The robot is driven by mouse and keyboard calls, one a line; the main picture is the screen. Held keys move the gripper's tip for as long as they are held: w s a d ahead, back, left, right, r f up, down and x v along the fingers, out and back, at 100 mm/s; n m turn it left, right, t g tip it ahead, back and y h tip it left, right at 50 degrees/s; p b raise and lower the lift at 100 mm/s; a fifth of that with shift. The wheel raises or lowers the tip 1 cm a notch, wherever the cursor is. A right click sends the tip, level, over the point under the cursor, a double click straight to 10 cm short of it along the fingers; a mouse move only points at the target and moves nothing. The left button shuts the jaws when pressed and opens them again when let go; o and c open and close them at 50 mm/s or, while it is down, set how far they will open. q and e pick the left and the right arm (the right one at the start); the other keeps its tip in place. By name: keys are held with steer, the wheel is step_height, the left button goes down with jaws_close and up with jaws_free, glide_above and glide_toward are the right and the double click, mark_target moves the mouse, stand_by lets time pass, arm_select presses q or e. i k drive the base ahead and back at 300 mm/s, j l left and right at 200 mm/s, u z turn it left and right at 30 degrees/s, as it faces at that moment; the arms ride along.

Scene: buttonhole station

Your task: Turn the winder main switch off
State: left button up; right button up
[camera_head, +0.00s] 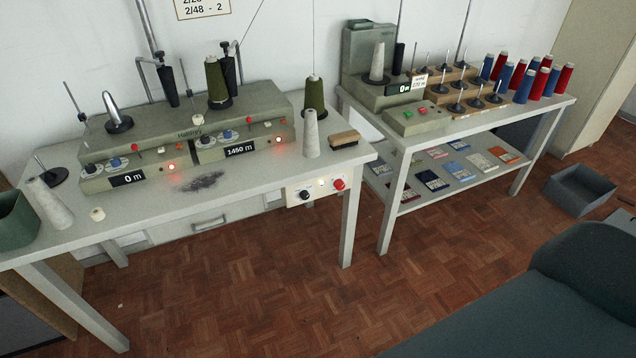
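The grey-green winder (190,130) stands on the left table, with two counters reading "0 m" and "1450 m". Small orange-red lamps glow on its front. A pale control panel (316,190) hangs at the table's front right edge. It carries a black knob (305,195), a small pale lit-looking part (321,183) and a red knob or button (339,184). I cannot read any label there, so I cannot tell which control is the main switch. Neither of my grippers is in view.
The left table (250,190) holds cones, a brush (344,139) and a dark smudge of lint. A second table (385,125) carries a smaller machine and several red and blue cones. A grey bin (580,190) stands on the floor at right.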

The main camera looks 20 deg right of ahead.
mark_target(339, 184)
steer(key=i+l, duration=0.1)
steer(key=l, duration=0.55)
steer(key=i+l, duration=0.1)
steer(key=l, duration=0.55)
steer(key=i+l, duration=0.1)
steer(key=l, duration=0.55)
steer(key=i+l, duration=0.1)
steer(key=l, duration=0.55)
steer(key=i+l, duration=0.1)
steer(key=l, duration=0.55)
steer(key=i+u, duration=0.05)
